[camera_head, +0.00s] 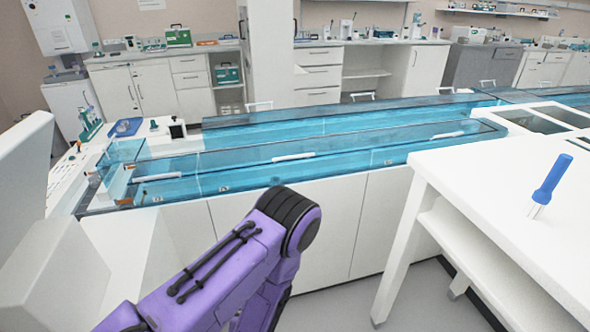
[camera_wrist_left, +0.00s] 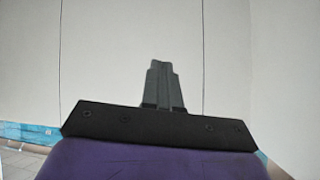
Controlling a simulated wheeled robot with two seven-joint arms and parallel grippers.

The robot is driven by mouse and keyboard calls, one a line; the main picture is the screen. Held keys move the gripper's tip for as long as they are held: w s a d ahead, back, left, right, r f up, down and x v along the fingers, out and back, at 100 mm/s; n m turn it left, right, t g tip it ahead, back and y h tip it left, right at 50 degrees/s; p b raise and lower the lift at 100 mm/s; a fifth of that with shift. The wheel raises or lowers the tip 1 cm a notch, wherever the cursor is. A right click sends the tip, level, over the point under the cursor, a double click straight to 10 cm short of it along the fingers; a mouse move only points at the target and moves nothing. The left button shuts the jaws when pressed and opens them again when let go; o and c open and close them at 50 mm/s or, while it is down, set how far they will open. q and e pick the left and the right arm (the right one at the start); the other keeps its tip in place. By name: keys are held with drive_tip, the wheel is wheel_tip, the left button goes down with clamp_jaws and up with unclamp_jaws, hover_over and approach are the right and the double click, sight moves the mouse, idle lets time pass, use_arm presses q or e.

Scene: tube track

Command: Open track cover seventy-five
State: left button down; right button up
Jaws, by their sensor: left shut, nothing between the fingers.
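The long track (camera_head: 250,176) has a blue interior under clear covers and runs across the head view on white cabinets. The nearer clear cover (camera_head: 350,153) has a white bar handle (camera_head: 293,157) and looks shut. A second white handle (camera_head: 447,134) lies further right along it. I cannot read a number seventy-five on any cover. My left gripper (camera_wrist_left: 164,68) is shut and empty in the left wrist view, in front of plain white panels. In the head view my purple arm rises in front of the cabinets, and its gripper is hidden. My right gripper is not in view.
A white table (camera_head: 500,190) stands at the right with a blue-capped tube (camera_head: 548,185) on it. Another long blue trough (camera_head: 330,122) lies behind the near track. White machine panels (camera_head: 50,265) fill the left edge. Grey floor shows between cabinets and table.

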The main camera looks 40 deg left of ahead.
sight(285, 169)
use_arm(q)
drive_tip(key=w+a+r+t+y+b, duration=0.2)
drive_tip(key=w+r+t+y, duration=0.15)
drive_tip(key=w, duration=0.75)
drive_tip(key=w+d+r+n+t+y+b, duration=0.1)
drive_tip(key=w+r+n+t+y+b, duration=0.1)
drive_tip(key=w+r+y, duration=0.5)
drive_tip(key=w+d+r+n+t+y+b, duration=0.1)
drive_tip(key=w+r+n+t+y, duration=0.2)
drive_tip(key=r, duration=0.7)
drive_tip(key=shift+m+g+h, duration=0.25)
drive_tip(key=shift+m+h, duration=0.15)
drive_tip(key=shift+h, duration=0.05)
drive_tip(key=shift+w+p+x, duration=0.2)
drive_tip(key=shift+p+x, duration=0.8)
drive_tip(key=shift+x, duration=6.2)
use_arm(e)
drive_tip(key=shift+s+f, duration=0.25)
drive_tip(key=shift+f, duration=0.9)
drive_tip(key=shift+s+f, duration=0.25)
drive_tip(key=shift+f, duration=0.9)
